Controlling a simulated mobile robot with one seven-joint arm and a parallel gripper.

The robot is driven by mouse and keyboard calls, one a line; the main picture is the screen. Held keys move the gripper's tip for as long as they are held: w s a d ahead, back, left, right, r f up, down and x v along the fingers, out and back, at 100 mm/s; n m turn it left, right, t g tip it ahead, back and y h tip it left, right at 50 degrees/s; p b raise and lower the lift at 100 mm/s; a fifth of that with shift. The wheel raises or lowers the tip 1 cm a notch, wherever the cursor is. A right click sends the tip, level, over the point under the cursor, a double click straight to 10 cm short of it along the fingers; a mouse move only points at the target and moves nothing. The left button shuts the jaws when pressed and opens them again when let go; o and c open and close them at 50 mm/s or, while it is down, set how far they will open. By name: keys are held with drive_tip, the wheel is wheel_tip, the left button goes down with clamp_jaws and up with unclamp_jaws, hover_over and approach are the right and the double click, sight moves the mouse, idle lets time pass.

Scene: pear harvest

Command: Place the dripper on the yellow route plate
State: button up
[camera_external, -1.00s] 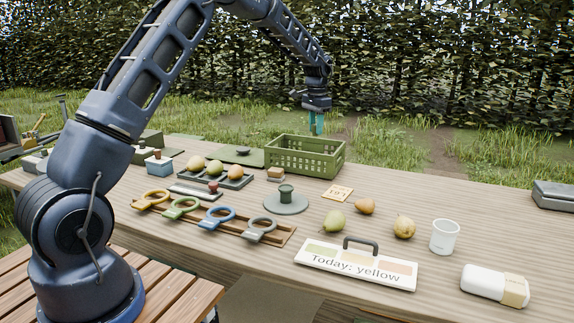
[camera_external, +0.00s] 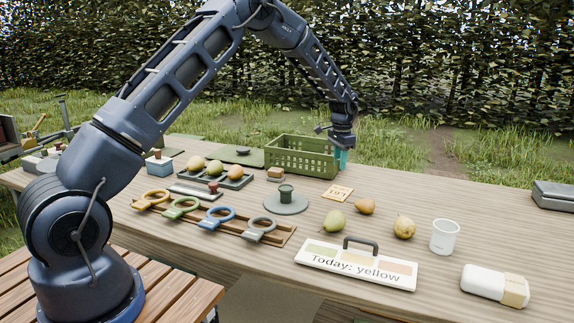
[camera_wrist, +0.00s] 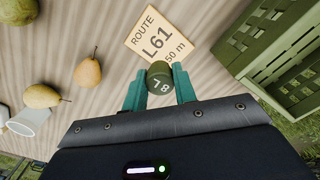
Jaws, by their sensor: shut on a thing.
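In the external view the route plate (camera_external: 337,193) lies flat on the table, nearer the camera than my gripper (camera_external: 341,159), which hangs by the crate's right end. The dripper cannot be made out there.
The green crate (camera_external: 297,141) is close to my gripper. Pears (camera_external: 404,227), a white cup (camera_external: 444,237) and a sign reading "Today: yellow" (camera_external: 355,280) stand nearer the camera. A green round stand (camera_external: 286,204) is left of the plate. The table's right side has free room.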

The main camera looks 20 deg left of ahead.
sight(338, 192)
drive_tip(key=shift+f, duration=4.35)
drive_tip(key=o, duration=0.9)
drive_tip(key=shift+f, duration=0.1)
drive_tip(key=shift+o, duration=0.2)
